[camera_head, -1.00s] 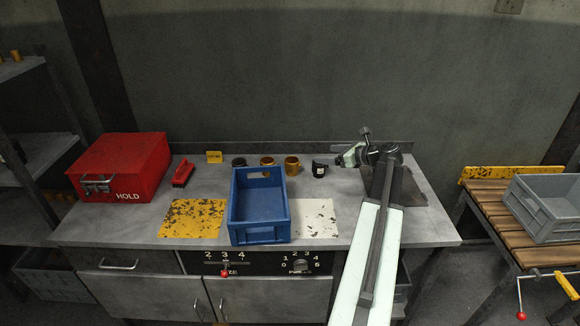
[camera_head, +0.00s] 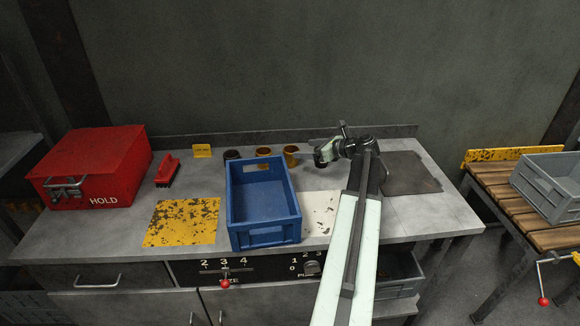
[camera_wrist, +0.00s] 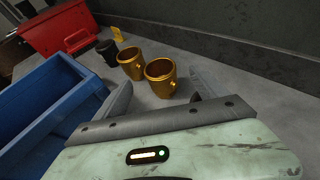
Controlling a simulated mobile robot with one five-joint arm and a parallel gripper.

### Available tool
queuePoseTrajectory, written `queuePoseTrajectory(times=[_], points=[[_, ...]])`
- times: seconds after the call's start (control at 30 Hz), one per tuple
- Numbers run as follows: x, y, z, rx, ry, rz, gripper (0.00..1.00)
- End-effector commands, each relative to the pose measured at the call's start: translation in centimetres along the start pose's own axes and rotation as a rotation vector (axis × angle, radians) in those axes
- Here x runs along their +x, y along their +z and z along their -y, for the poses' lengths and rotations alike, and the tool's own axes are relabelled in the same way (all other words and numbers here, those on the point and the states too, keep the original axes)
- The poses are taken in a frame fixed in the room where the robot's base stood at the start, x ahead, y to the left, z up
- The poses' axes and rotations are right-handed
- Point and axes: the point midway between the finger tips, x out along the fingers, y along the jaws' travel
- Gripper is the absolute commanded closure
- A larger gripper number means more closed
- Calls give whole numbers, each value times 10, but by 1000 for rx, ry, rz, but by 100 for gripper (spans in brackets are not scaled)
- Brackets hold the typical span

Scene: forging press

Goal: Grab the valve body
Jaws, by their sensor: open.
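Two brass, cup-like pieces with small side bosses, which look like valve bodies, stand upright at the back of the bench. The right one (camera_head: 291,155) also shows in the wrist view (camera_wrist: 160,77), ahead of and between my fingertips, apparently not touched. The left one (camera_head: 264,152) stands beside it in the wrist view (camera_wrist: 131,63). My gripper (camera_head: 314,155) is open and empty, to the right of the brass pieces; its two fingers spread in the wrist view (camera_wrist: 158,92). The dark piece seen earlier to their right is mostly hidden by my gripper.
A blue crate (camera_head: 236,206) stands close in front of the pieces. A black cup (camera_head: 232,154) is left of them, near a yellow tag (camera_head: 202,151). A red box (camera_head: 127,165) is at the left. The wall is close behind; the bench's right side is open.

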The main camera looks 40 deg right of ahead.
Motion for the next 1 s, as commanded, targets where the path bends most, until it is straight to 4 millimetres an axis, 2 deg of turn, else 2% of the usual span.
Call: queuePoseTrajectory(times=[0.03, 0.17, 0.4, 0.57, 0.83, 1.0], points=[[2, -6, 0, 0, 0, 0, 18], [2, -5, 0, 0, 0, 0, 18], [28, -5, 0, -1, 1, 0, 18], [32, -4, 0, 0, 0, 0, 18], [76, -3, 0, 0, 0, 0, 18], [79, -1, 0, 1, -2, 0, 18]])
